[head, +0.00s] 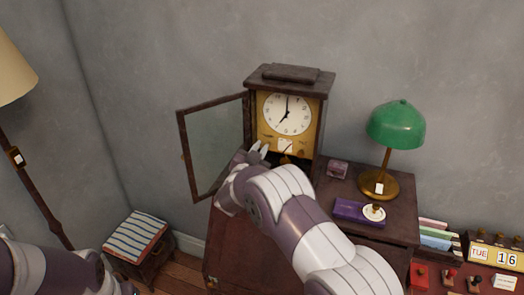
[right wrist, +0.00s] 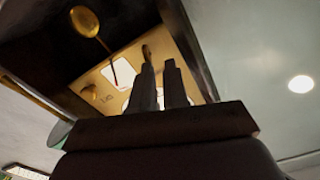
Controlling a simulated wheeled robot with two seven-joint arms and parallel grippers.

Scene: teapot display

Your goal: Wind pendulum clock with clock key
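The pendulum clock (head: 290,80) stands on a dark wooden cabinet, its white dial (head: 287,114) facing out and its glass door (head: 216,145) swung open to the left. My right gripper (head: 260,149) is at the lower left of the clock's front. In the right wrist view its two dark fingers (right wrist: 160,82) stand slightly apart, with the brass-coloured face seen between them. A small brass piece (right wrist: 147,52) shows at one fingertip; I cannot tell whether it is the clock key. The pendulum (right wrist: 85,21) hangs nearby.
A green-shaded lamp (head: 397,125), a purple box (head: 358,211) and a small dark box (head: 337,169) stand on the cabinet right of the clock. A striped stool (head: 136,236) and a floor lamp (head: 16,157) are at left. A date display (head: 493,254) is at lower right.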

